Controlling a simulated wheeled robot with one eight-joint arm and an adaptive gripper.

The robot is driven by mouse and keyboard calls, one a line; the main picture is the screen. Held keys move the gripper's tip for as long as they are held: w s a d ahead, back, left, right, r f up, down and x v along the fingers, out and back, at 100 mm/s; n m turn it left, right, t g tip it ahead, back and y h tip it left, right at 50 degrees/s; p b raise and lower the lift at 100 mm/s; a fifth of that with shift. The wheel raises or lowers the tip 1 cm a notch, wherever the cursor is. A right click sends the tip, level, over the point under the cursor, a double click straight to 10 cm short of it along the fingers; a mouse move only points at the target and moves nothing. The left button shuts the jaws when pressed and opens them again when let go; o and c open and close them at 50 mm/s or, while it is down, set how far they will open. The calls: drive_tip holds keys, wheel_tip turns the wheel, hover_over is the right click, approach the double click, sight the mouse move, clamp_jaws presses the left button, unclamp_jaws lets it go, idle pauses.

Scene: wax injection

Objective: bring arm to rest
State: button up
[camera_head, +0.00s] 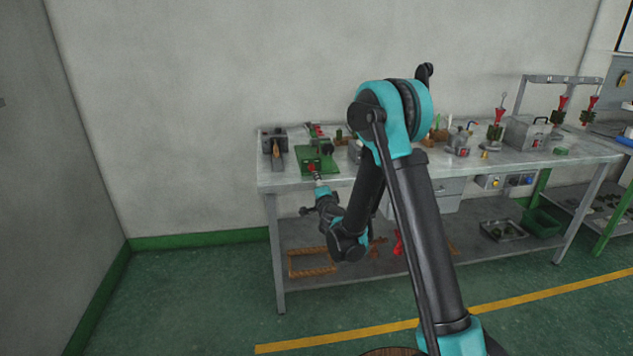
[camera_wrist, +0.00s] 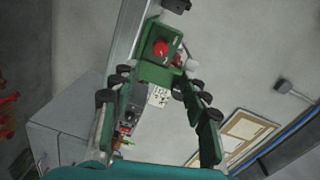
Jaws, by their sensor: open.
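My arm reaches forward and bends down, with its end at the front edge of the workbench (camera_head: 268,174). My gripper (camera_head: 317,177) is small in the head view, just in front of a green machine with a red knob (camera_head: 311,166). In the wrist view my gripper (camera_wrist: 156,82) shows two green and black fingers spread apart, with nothing held between them. The green machine (camera_wrist: 160,70) and its red knob lie ahead, beyond the fingertips. Whether the gripper touches the bench edge cannot be told.
A dark grey device (camera_head: 276,148) stands at the bench's left end. A pot (camera_head: 458,144), a metal box (camera_head: 527,134) and red-green pieces (camera_head: 495,130) stand to the right. The lower shelf holds a brown frame (camera_head: 311,263) and a green bin (camera_head: 543,221). The floor at left is clear.

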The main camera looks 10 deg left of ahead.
drive_tip(key=shift+r, duration=0.1)
drive_tip(key=s+d+r+n+g+y, duration=0.3)
drive_tip(key=s+d+r+n+y, duration=0.15)
drive_tip(key=s+r+n, duration=0.45)
drive_tip(key=s+d+f+n+g+h, duration=0.1)
drive_tip(key=s+d+f+g+h, duration=0.2)
drive_tip(key=s+d+f, duration=0.2)
drive_tip(key=s+d+f+n+g+h, duration=0.1)
drive_tip(key=s+d+f+g+h, duration=0.2)
drive_tip(key=s+d, duration=0.8)
drive_tip(key=s+d+f+n+g+h, duration=0.1)
drive_tip(key=s+d+f+g+h, duration=0.2)
drive_tip(key=s+d+f, duration=0.5)
drive_tip(key=s+d, duration=0.1)
drive_tip(key=s, duration=0.6)
drive_tip(key=shift+n+g, duration=0.3)
drive_tip(key=shift+n, duration=0.1)
